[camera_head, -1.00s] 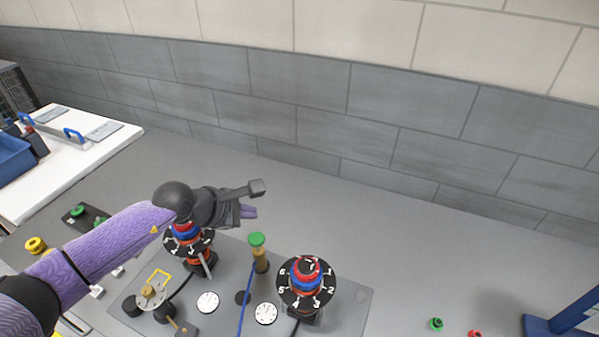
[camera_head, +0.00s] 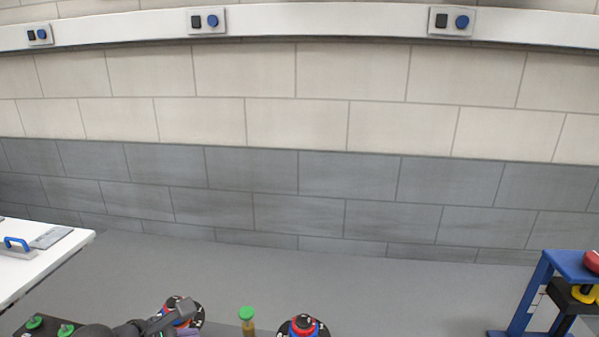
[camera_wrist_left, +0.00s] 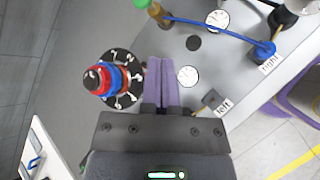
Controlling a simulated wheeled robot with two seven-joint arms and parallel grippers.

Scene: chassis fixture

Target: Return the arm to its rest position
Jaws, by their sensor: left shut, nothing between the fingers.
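My left gripper (camera_head: 188,331) shows at the bottom edge of the head view, mostly cut off, beside a numbered black dial with red and blue rings (camera_head: 183,308). In the left wrist view its purple fingers (camera_wrist_left: 162,84) are closed together with nothing between them. They point over the grey fixture panel (camera_wrist_left: 205,65), and the ringed dial (camera_wrist_left: 113,78) lies just left of them. I cannot tell the gap to the panel. My right gripper is not in view.
A green-topped post (camera_head: 247,317) and a second ringed dial (camera_head: 303,326) stand right of the gripper. A blue cable (camera_wrist_left: 215,26) crosses the panel. A white table (camera_head: 40,262) is at left, a blue stand (camera_head: 540,295) at right. Floor between is clear.

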